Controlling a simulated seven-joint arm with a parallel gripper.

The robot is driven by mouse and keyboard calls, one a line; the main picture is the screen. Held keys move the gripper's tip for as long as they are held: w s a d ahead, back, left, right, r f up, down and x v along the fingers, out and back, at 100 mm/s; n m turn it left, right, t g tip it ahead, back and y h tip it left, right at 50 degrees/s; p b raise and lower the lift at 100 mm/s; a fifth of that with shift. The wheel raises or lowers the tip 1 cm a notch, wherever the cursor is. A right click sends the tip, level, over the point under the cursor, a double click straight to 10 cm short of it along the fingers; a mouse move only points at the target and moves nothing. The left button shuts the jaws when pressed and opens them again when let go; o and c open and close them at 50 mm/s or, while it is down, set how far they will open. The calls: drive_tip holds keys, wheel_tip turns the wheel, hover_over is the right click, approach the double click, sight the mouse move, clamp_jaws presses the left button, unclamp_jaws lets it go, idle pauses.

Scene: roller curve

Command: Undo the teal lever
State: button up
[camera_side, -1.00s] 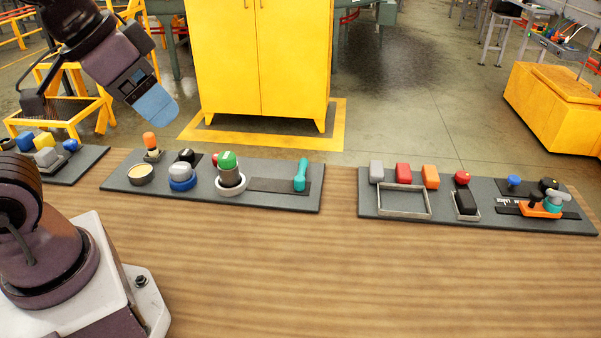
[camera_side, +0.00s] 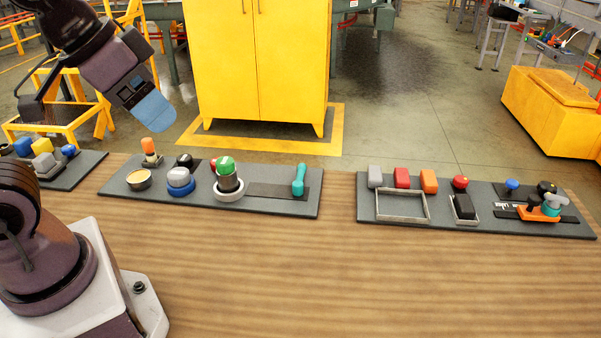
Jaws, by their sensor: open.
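The teal lever (camera_side: 298,180) stands near the right end of the middle dark board, on a black base strip (camera_side: 262,190). Its handle looks close to upright. My gripper (camera_side: 159,118) hangs at the upper left, with a blue end part. It is high above the table and well to the left of the lever, touching nothing. The gripper is open and empty; its separate fingers are hard to make out at this size.
The middle board (camera_side: 210,200) also carries a green-topped knob (camera_side: 225,165), a grey-and-blue knob (camera_side: 180,179) and an orange knob (camera_side: 148,145). A right board (camera_side: 450,227) holds several blocks and knobs. The wooden table front (camera_side: 350,285) is clear.

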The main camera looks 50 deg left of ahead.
drive_tip(key=shift+f, duration=0.2)
drive_tip(key=shift+c, duration=1.2)
drive_tip(key=n+g+y, duration=0.2)
drive_tip(key=n+y, duration=0.1)
drive_tip(key=n, duration=0.6)
approach(301, 170)
drive_tip(key=x, duration=0.9)
drive_tip(key=shift+f, duration=0.1)
clamp_jaws()
